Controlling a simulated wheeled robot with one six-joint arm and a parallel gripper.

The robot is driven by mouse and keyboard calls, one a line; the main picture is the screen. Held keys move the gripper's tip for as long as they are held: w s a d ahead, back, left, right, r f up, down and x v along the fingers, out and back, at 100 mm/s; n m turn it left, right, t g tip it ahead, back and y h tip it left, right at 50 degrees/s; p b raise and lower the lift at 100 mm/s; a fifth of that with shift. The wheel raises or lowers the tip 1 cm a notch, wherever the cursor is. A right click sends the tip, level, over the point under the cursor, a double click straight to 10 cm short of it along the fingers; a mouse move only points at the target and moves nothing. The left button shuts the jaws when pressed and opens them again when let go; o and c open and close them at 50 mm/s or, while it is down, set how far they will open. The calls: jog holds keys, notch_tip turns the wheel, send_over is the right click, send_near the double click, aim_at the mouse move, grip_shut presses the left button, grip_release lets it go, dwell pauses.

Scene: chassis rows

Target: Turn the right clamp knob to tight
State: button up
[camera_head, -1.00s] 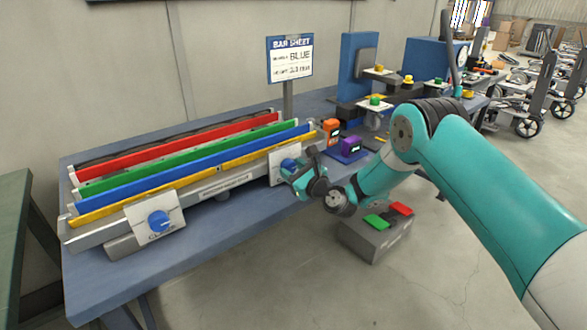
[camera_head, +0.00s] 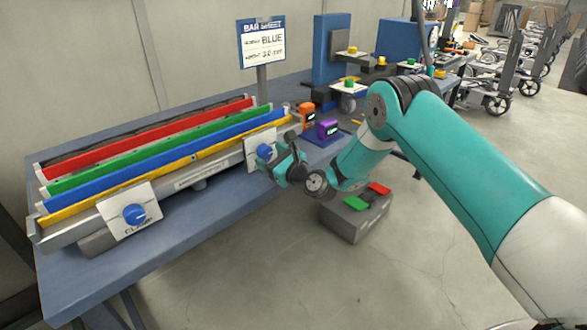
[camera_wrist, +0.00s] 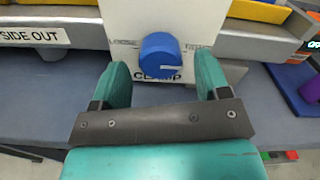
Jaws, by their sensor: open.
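The right clamp knob (camera_head: 265,152) is blue and round, on a white plate (camera_head: 249,155) at the right end of the bar fixture. In the wrist view the knob (camera_wrist: 160,56) has a pale pointer mark on its right side, and the plate reads LOOSE at the left and CLAMP below. In the head view my gripper (camera_head: 270,165) is beside the plate.
The left clamp knob (camera_head: 134,214) is on its own plate at the fixture's left end. Red, green, blue and yellow bars (camera_head: 165,167) lie in the fixture. Orange and purple devices (camera_head: 327,128) stand right of it. A grey box (camera_head: 352,222) with green and red pads is below.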

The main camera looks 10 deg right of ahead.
jog(key=b+v, duration=1.5)
jog(key=v, duration=0.1)
jog(key=shift+s+b, duration=0.25)
jog(key=shift+b, duration=0.15)
jog(key=shift+d, duration=0.1)
